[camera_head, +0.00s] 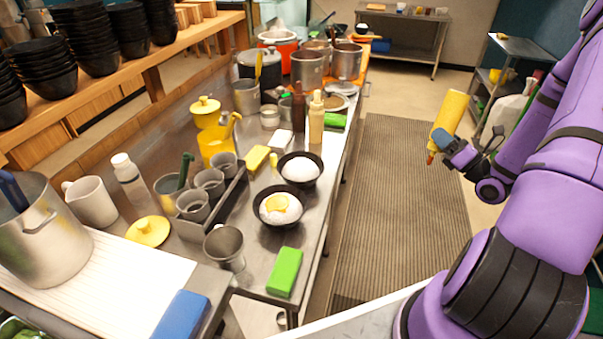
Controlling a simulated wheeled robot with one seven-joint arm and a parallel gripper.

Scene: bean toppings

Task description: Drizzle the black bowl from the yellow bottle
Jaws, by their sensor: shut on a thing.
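My gripper (447,138) is shut on the yellow bottle (451,110) at the right, out over the floor mat. The bottle is tilted, with its reddish tip pointing down and its wide end up. It is well to the right of the counter and apart from the bowls. A black bowl (279,226) with white contents and an orange-yellow topping stands near the counter's front right edge. A second black bowl (317,182) with plain white contents stands just behind it. I cannot tell which of the two bowls the task means.
The metal counter (259,262) holds a green block (285,271), a metal cup (225,247) and a caddy of cups (211,217) near the bowls. A cream bottle (316,122) and a brown bottle (298,108) stand behind. The aisle over the striped mat (390,210) is clear.

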